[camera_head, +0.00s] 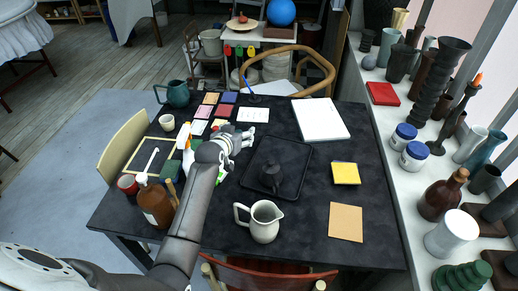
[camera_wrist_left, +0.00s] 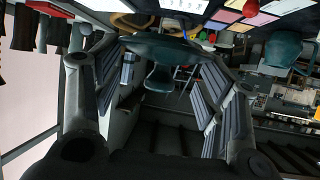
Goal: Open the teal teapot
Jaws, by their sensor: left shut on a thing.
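The teal teapot (camera_head: 177,94) stands at the back left of the black table in the head view, with its handle to the left. A teal vessel with a handle (camera_wrist_left: 284,53), which looks like the same pot, shows at the right of the left wrist view. My left gripper (camera_head: 247,136) is apart from it, to its right and nearer the front, by the tray. In the left wrist view, the gripper's fingers are on either side of a dark teal round piece (camera_wrist_left: 162,47), which looks like the lid. In the head view this piece cannot be made out. My right gripper is out of view.
A pale pitcher (camera_head: 262,221) stands at the front, and a brown bottle (camera_head: 154,203) stands beside my left arm. Colour cards lie near the teal pot. White paper (camera_head: 319,120) lies at the back right.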

